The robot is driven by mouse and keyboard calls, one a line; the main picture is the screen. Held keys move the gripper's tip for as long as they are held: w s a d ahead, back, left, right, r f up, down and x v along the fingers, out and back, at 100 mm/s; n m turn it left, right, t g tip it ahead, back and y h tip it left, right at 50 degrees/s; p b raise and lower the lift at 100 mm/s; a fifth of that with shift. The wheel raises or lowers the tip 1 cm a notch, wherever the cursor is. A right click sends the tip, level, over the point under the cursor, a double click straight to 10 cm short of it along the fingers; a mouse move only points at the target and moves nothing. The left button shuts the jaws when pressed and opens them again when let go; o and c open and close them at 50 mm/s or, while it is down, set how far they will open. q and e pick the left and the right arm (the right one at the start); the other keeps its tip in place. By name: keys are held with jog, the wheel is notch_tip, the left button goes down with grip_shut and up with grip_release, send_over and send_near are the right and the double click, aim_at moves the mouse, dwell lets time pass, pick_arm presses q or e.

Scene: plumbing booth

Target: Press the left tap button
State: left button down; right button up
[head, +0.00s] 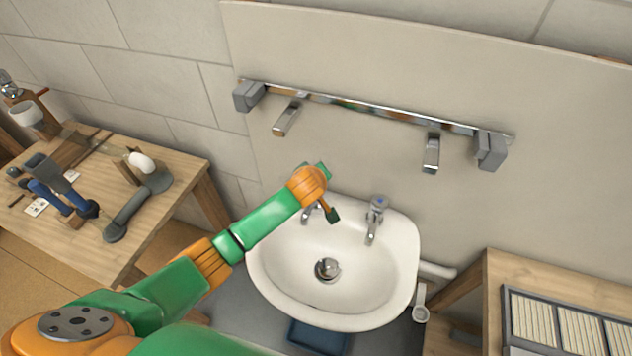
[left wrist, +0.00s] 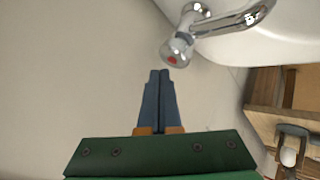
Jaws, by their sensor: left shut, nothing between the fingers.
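The left tap (head: 308,214) is chrome and stands on the back left rim of the white basin (head: 262,262), partly hidden by my left arm. In the left wrist view its button (left wrist: 172,60) has a red mark and lies just beyond and slightly right of my fingertips, apart from them in the picture. My left gripper (head: 333,215) is small and partly hidden in the head view, over the back of the basin beside this tap. In the left wrist view its blue-grey fingers (left wrist: 159,76) are together and empty. My right gripper is not in view.
The right tap (head: 376,214) has a blue mark. A chrome rail (head: 365,107) is on the wall panel above. A wooden table (head: 85,235) with tools stands left, and another table (head: 487,290) with a slatted tray (head: 508,318) stands right.

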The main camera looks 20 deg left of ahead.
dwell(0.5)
pick_arm(q)
jog(key=shift+f, duration=0.4)
jog(key=shift+f+b, duration=0.75)
jog(key=shift+b, duration=0.05)
dwell(0.6)
jog(key=shift+r+p, duration=1.15)
notch_tip(320, 180, up, 5)
jog(key=p, duration=0.5)
jog(key=shift+r, duration=0.15)
